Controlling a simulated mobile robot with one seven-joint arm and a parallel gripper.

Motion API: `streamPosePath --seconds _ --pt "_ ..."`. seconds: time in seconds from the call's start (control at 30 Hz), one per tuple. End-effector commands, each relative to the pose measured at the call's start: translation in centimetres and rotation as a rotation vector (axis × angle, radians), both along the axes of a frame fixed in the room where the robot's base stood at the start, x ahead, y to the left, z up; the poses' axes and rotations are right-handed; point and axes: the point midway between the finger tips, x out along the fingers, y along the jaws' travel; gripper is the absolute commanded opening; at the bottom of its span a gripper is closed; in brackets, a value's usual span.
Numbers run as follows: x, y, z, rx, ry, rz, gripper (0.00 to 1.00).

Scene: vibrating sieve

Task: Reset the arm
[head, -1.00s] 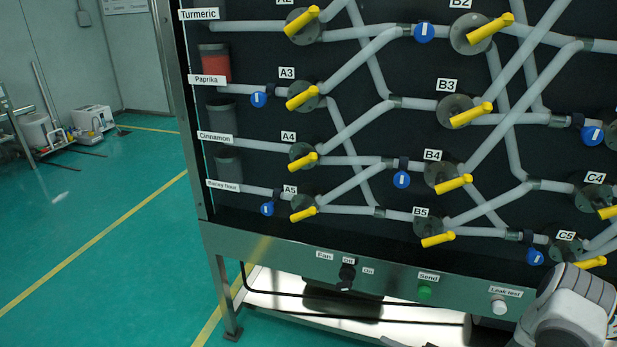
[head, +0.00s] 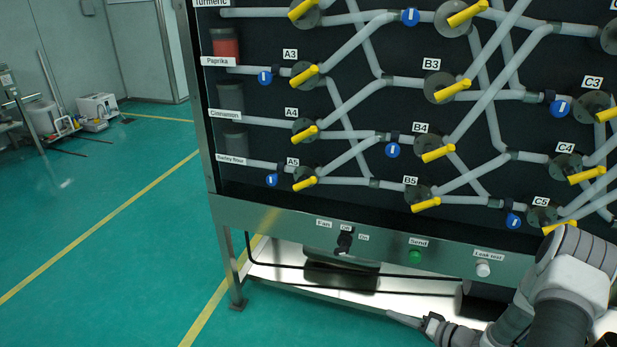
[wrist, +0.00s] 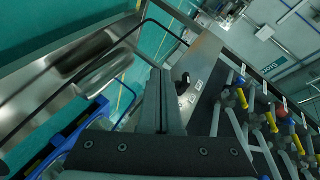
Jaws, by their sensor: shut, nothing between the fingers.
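My gripper (head: 391,314) shows at the bottom of the head view, in front of the panel's lower frame and below the green Send button (head: 415,257). Its fingers are together and empty, pointing left. My arm comes in from the lower right. In the wrist view, the closed fingers (wrist: 160,100) point up the picture, with nothing between them. The fingers appear apart from the panel.
The black pipe panel (head: 250,140) with yellow valve handles fills the right of the head view. A fan knob (head: 345,240) and a white Leak test button (head: 483,269) sit on its metal front. Open green floor (head: 90,240) lies to the left.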

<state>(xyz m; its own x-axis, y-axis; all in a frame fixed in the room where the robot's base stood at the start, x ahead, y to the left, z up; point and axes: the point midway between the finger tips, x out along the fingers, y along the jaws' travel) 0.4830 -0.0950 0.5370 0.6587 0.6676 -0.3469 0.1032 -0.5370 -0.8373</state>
Motion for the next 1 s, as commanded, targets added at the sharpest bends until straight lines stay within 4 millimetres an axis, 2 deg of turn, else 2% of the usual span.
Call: streamPosePath --seconds 0.17,0.3,0.5,0.67,0.77,1.0 --pt "3.6 -2.4 3.8 -0.253 -0.021 -0.033 0.00" --pt "6.0 -4.1 7.7 -0.457 -0.031 -0.071 0.00" --pt "7.8 -5.9 14.2 -0.711 -0.029 -0.131 0.00" --pt "7.7 -6.4 19.8 -0.876 -0.012 -0.181 0.00" --pt "7.0 -6.4 23.4 -0.960 0.004 -0.212 0.00" --pt "3.2 -5.2 30.8 -1.102 0.067 -0.271 0.00"
